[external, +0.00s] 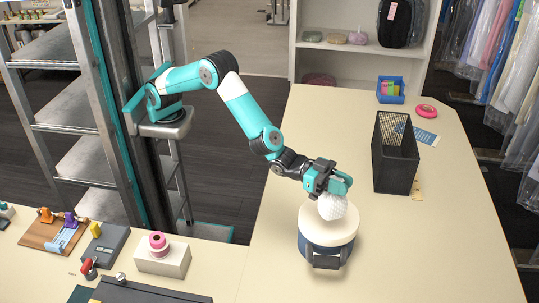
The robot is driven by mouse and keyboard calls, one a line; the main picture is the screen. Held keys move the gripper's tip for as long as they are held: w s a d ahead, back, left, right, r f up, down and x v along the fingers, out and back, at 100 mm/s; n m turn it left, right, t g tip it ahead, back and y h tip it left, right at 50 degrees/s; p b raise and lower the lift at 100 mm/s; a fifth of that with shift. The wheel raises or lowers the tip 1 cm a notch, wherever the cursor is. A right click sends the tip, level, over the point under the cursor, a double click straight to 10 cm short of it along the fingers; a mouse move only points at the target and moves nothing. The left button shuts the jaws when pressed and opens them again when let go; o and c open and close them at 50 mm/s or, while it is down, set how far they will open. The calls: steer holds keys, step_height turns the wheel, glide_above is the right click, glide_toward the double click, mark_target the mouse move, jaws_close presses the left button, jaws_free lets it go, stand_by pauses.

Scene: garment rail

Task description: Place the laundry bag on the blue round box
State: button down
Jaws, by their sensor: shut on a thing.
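A white, textured laundry bag (332,207) is in the jaws of my gripper (330,190). My gripper is shut on its top from above. The bag is over the round box (326,245), which has a cream lid and a dark blue side and stands on the right-hand table. The bag's bottom is at the lid or just above it; I cannot tell if they touch. The bag hides part of the lid.
A black mesh bin (396,155) stands behind and right of the round box. A small blue box (390,90) and a pink tape ring (426,111) lie farther back. A dark bracket-like item (327,258) is at the round box's front. The table's right front is clear.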

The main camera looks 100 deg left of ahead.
mark_target(339, 196)
step_height(339, 196, down, 3)
steer(key=shift+f+p, duration=0.15)
steer(key=shift+p, duration=0.5)
steer(key=shift+f, duration=0.3)
steer(key=shift+f, duration=0.15)
steer(key=c, duration=1)
jaws_free()
steer(key=shift+o, duration=0.2)
steer(key=shift+s, duration=0.1)
